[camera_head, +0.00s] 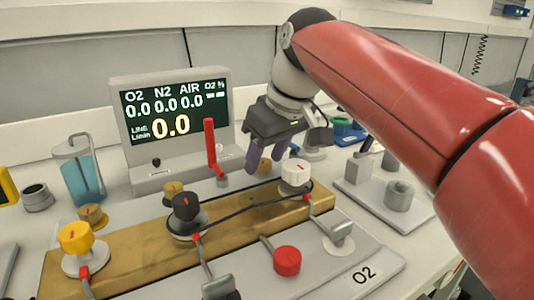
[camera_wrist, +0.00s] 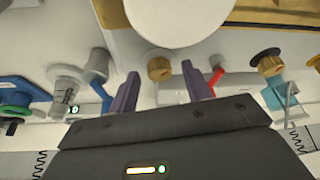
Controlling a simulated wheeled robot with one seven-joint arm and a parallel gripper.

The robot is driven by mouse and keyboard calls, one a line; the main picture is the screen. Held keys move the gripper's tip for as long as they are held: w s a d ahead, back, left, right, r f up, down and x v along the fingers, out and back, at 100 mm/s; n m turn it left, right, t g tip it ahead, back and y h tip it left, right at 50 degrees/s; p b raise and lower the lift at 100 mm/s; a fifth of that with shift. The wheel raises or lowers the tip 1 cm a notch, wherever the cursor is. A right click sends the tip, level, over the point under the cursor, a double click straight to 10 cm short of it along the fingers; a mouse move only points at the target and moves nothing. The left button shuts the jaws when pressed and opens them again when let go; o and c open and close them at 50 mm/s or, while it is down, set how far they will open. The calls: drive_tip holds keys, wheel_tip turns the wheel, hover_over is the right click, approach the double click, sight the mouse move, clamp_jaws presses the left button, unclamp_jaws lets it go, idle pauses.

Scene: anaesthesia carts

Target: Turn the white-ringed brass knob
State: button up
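My gripper (camera_head: 265,160) is open, with two purple fingers pointing down behind the large white knob (camera_head: 295,175). A small brass knob (camera_head: 265,166) shows between the fingers in the head view. In the wrist view this brass knob (camera_wrist: 158,68) lies between and beyond the two fingertips, with no visible contact. Another brass knob (camera_wrist: 267,62) has a dark ring. In the head view, two more brass knobs (camera_head: 173,189) (camera_head: 92,214) stand to the left along the panel.
A red lever (camera_head: 211,150) stands upright just left of my gripper, before the display monitor (camera_head: 172,112). Black (camera_head: 186,207) and yellow (camera_head: 75,238) knobs sit on the brass-coloured block (camera_head: 140,250). A blue-filled jar (camera_head: 83,175) is at left. Grey fittings (camera_head: 398,195) stand at right.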

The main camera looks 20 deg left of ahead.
drive_tip(key=shift+r, duration=0.1)
drive_tip(key=v, duration=0.7)
drive_tip(key=shift+d+r+p, duration=0.15)
drive_tip(key=shift+r+p, duration=0.1)
drive_tip(key=shift+p, duration=0.15)
